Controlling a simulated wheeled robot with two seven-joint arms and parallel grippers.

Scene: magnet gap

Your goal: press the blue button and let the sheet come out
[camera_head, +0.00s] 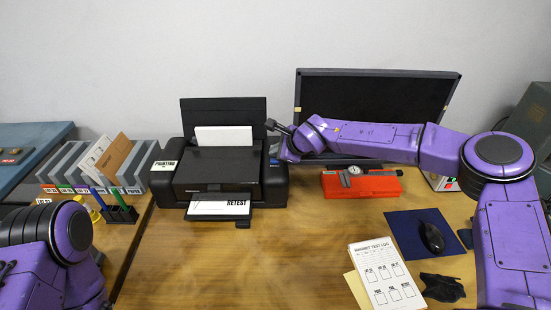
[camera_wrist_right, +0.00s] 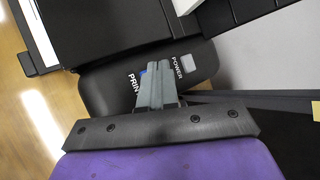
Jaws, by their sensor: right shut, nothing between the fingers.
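The black printer (camera_head: 215,165) stands at the back of the desk. Blank paper (camera_head: 223,136) stands in its rear feed, and a sheet marked RETEST (camera_head: 220,208) lies on the front output tray. My right gripper (camera_wrist_right: 153,72) is shut and empty, its fingertips over the printer's right control panel. The blue button (camera_wrist_right: 143,72) beside the word PRINT shows only partly behind the fingertips; I cannot tell whether they touch it. A grey POWER button (camera_wrist_right: 187,64) is to its right in the wrist view. My left arm is at the lower left of the head view, its gripper out of sight.
A red case with a dial gauge (camera_head: 360,182) lies right of the printer, before a dark upright panel (camera_head: 380,105). A mouse (camera_head: 431,237) on a blue mat and a test log (camera_head: 384,275) lie at right. Folders and a pen holder are at left. The desk's front middle is clear.

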